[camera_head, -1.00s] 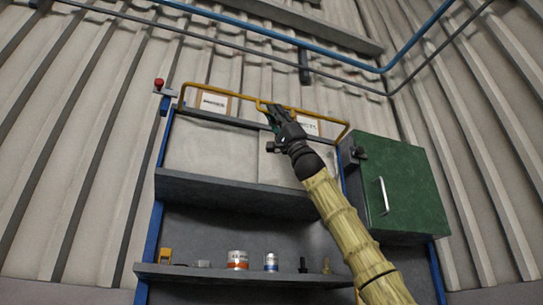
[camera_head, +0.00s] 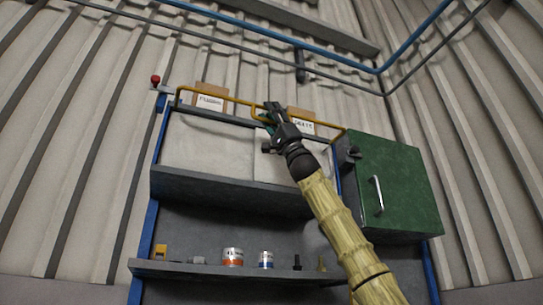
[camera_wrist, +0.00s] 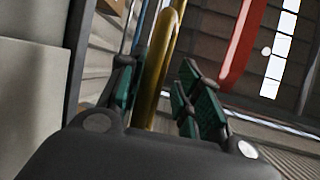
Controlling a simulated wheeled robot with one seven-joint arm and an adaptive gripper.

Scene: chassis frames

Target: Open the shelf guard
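The shelf guard (camera_head: 220,94) is a yellow rail along the front of the top shelf. In the head view its top bar runs below the tops of two cardboard boxes behind it. My gripper (camera_head: 268,115) is at the middle of the rail. In the wrist view the yellow bar (camera_wrist: 158,65) passes between my two green-padded fingers (camera_wrist: 160,90). The fingers are apart, with a visible gap on the right side of the bar. The bar lies close to the left finger; contact is unclear.
A labelled box (camera_head: 209,103) and a second box (camera_head: 301,114) stand on the top shelf. A red knob (camera_head: 155,79) sits at the shelf's left end. A green cabinet (camera_head: 400,190) stands right of my arm. Cans (camera_head: 232,257) stand on a lower shelf.

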